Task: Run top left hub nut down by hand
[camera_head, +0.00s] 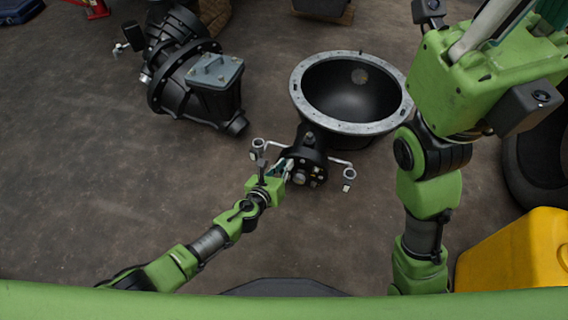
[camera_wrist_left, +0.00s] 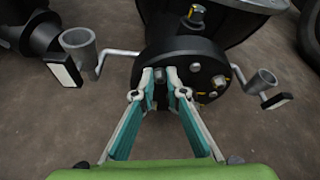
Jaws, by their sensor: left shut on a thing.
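The black hub (camera_head: 308,168) is at the end of the axle housing, with several studs and nuts on its face. It also shows in the left wrist view (camera_wrist_left: 185,50). My left gripper (camera_head: 287,167) reaches the hub's left side. In the left wrist view its fingertips (camera_wrist_left: 160,77) are closed around a small dark nut (camera_wrist_left: 160,75) at the left of the hub face, mostly hidden between them. My right gripper (camera_head: 485,75) is raised at the upper right, close to the head camera, apart from the hub. Its fingertips are out of the picture.
A large bowl-shaped housing (camera_head: 300,95) with a grey rim is behind the hub. Grey cups on bent arms stick out at the hub's left (camera_wrist_left: 78,42) and right (camera_wrist_left: 262,80). A black drive unit (camera_head: 178,85) lies at upper left. A yellow container (camera_head: 515,255) and tyre (camera_head: 540,165) stand right.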

